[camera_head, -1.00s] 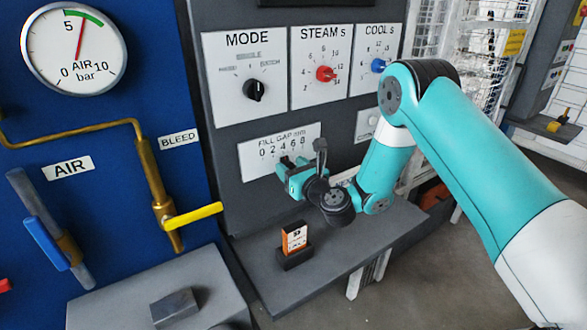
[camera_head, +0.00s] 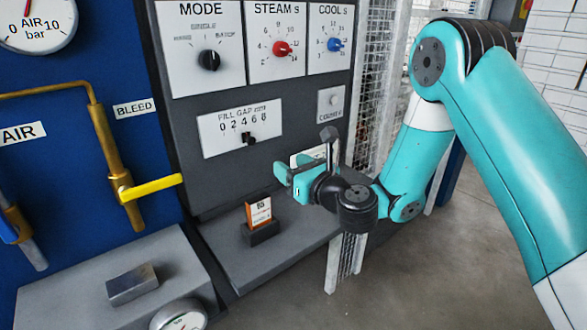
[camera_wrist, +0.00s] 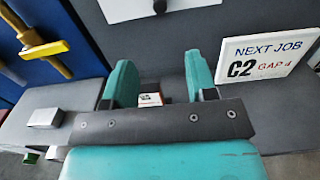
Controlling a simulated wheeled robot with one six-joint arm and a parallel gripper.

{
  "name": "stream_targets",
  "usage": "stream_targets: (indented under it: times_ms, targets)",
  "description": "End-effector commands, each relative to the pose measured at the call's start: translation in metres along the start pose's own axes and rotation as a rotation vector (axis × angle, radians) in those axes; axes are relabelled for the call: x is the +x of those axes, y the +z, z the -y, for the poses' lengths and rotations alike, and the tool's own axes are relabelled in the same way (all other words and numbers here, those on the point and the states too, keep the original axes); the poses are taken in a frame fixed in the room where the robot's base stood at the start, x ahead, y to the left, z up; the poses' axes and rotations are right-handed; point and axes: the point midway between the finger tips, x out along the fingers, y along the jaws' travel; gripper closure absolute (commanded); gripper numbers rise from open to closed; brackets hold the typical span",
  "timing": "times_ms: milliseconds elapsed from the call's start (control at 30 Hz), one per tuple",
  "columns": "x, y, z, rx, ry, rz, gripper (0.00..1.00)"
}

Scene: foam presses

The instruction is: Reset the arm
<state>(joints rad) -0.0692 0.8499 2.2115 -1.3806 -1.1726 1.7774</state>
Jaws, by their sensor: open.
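My gripper (camera_head: 287,178) is at the end of my teal arm, raised in front of the grey control panel (camera_head: 290,105) and above the shelf (camera_head: 225,270). In the wrist view its two teal fingers (camera_wrist: 156,85) stand apart with nothing held between them. In the wrist view a small part of the card (camera_wrist: 150,99) shows beyond the gap between the fingers.
A NEXT JOB sign (camera_wrist: 265,57) is close to the right finger in the wrist view. The panel carries MODE (camera_head: 209,60), STEAM (camera_head: 282,48) and COOL (camera_head: 334,45) knobs and a FILL GAP slider (camera_head: 249,138). A yellow BLEED lever (camera_head: 152,187) sticks out at left. Open floor lies at lower right.

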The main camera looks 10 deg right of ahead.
Motion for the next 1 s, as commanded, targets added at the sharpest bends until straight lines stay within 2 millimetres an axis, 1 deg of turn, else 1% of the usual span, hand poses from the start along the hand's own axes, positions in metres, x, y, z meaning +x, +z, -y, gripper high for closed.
stream_targets:
  times_ms: [167, 267, 367, 400, 467, 500, 567, 600, 667, 700, 767, 800, 833, 900, 1000]
  targets:
    - [0.000, 0.001, -0.001, -0.004, 0.003, 0.001, 0.48]
    - [-0.001, 0.011, -0.011, -0.076, 0.052, 0.005, 0.48]
    - [-0.007, 0.033, -0.042, -0.297, 0.194, 0.019, 0.48]
    - [-0.014, 0.044, -0.059, -0.430, 0.277, 0.029, 0.48]
    - [-0.029, 0.058, -0.087, -0.663, 0.418, 0.052, 0.48]
    - [-0.043, 0.065, -0.104, -0.833, 0.518, 0.070, 0.48]
    - [-0.067, 0.070, -0.126, -1.084, 0.670, 0.104, 0.48]
    - [-0.085, 0.071, -0.136, -1.246, 0.769, 0.127, 0.48]
    - [-0.115, 0.071, -0.147, -1.477, 0.923, 0.169, 0.48]
    - [-0.136, 0.070, -0.151, -1.623, 1.025, 0.200, 0.48]
    - [-0.168, 0.068, -0.152, -1.820, 1.183, 0.247, 0.48]
    - [-0.189, 0.066, -0.150, -1.933, 1.287, 0.280, 0.48]
    - [-0.204, 0.064, -0.147, -2.005, 1.363, 0.303, 0.48]
    - [-0.237, 0.062, -0.139, -2.140, 1.530, 0.357, 0.48]
    - [-0.273, 0.060, -0.128, -2.249, 1.722, 0.425, 0.48]
